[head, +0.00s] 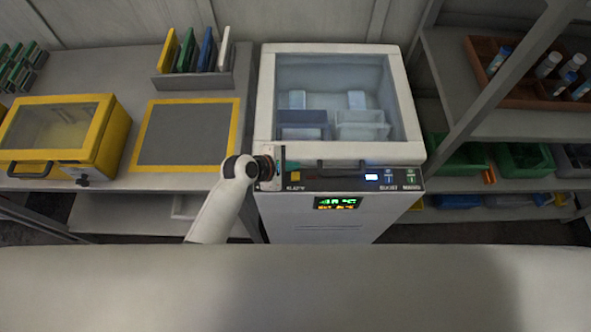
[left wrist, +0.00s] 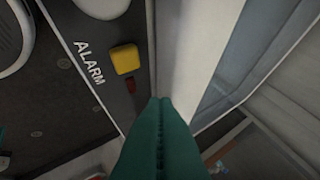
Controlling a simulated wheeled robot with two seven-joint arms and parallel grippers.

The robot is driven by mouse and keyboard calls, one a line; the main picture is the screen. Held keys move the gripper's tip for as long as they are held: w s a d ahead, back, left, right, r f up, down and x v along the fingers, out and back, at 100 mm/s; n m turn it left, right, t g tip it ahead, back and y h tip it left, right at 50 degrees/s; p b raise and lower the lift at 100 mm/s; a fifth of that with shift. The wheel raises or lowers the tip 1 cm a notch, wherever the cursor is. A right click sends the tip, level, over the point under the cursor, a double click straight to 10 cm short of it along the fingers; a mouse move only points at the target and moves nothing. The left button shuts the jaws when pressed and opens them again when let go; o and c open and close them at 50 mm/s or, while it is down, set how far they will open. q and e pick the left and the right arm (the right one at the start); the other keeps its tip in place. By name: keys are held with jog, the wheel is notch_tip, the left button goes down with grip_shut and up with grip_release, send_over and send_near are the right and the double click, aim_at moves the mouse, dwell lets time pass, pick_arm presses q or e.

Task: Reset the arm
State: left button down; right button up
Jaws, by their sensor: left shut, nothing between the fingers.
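My left gripper (head: 284,167) is at the left end of the control panel (head: 340,179) on the front of the white machine with a glass lid (head: 340,84). In the left wrist view, its green fingers (left wrist: 161,102) are shut together with nothing between them. They point at the edge between the dark panel and the white lid frame. A yellow button (left wrist: 125,59) beside the word ALARM sits just left of the fingertips, apart from them in the picture. My right gripper is not in view.
A yellow-framed box (head: 104,134) and a yellow-edged grey mat (head: 134,150) lie on the left bench. A rack (head: 190,83) holds several coloured panels behind the mat. On the right, a shelf holds a brown tray (head: 478,62) with bottles, above green bins (head: 523,160).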

pick_arm(q)
jog(key=shift+r+p, duration=0.35)
jog(key=shift+r, duration=0.3)
jog(key=shift+f, duration=0.1)
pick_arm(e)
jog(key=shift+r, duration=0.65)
